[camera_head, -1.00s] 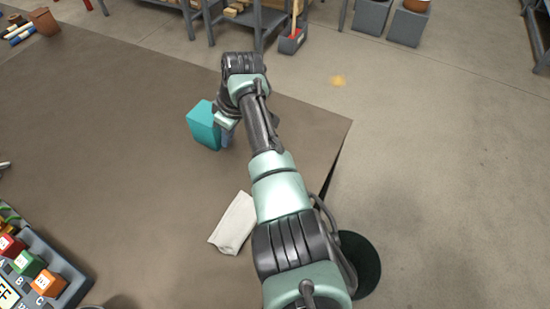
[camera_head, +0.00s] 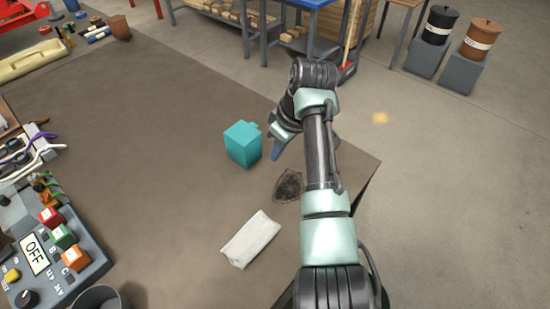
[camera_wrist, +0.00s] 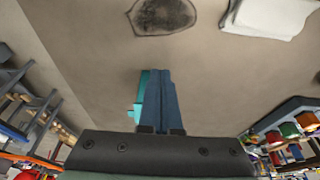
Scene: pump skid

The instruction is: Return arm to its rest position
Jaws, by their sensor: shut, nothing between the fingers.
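My arm reaches up the right part of the head view and bends at its far end. My gripper (camera_head: 275,157) hangs there, just right of a teal block (camera_head: 243,143) on the brown table (camera_head: 150,190). In the wrist view my gripper (camera_wrist: 160,100) has its blue fingers together with nothing between them. A strip of the teal block (camera_wrist: 139,112) shows behind the fingers, partly hidden by them.
A dark stain (camera_head: 288,186) and a folded white cloth (camera_head: 250,238) are on the table near my arm. A control panel (camera_head: 75,285) with coloured buttons and an OFF label is at lower left. Benches and two bins (camera_head: 434,25) stand on the floor beyond.

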